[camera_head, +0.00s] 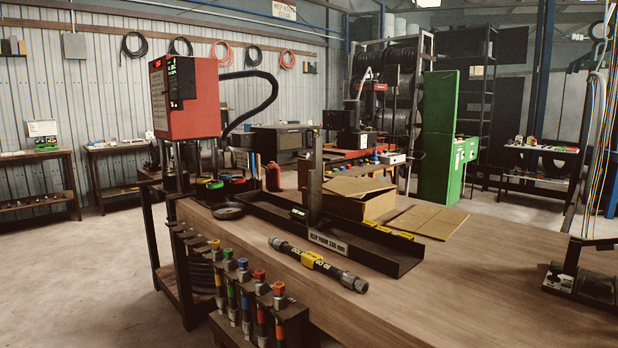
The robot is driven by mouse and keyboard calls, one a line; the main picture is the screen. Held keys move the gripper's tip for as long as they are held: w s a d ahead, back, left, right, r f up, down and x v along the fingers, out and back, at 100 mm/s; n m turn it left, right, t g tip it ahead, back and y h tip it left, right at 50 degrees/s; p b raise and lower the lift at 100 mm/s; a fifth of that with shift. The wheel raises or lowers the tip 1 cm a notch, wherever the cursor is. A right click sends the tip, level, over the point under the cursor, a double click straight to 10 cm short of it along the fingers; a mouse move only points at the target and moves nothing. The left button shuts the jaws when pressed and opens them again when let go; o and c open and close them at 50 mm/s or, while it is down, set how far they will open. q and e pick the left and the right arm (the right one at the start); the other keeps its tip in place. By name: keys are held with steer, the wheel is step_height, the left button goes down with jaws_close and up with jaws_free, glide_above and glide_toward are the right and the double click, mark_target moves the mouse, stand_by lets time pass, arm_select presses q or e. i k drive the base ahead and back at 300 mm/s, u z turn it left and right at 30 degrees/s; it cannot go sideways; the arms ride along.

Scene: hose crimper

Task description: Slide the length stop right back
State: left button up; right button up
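A long black trough (385,262) lies on the wooden bench, running from beside the crimper toward the right front. A label reading roughly "KEEP FROM 330 mm" (328,241) is on its near side. A tall dark upright plate (314,185) stands at the trough, about midway along; it looks like the length stop. How the plate meets the trough is unclear. The red-headed crimper (190,100) stands at the trough's far left end. Neither of my grippers is in view.
A black hose with metal ends and a yellow label (318,264) lies in front of the trough. An open cardboard box (360,198) and flat cardboard (428,221) are behind it. Several colour-banded hose pieces (262,300) stand in a rack at the front edge.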

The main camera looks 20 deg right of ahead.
mark_target(313, 218)
steer(key=u, duration=0.75)
steer(key=i, duration=0.9)
steer(key=z, duration=1.55)
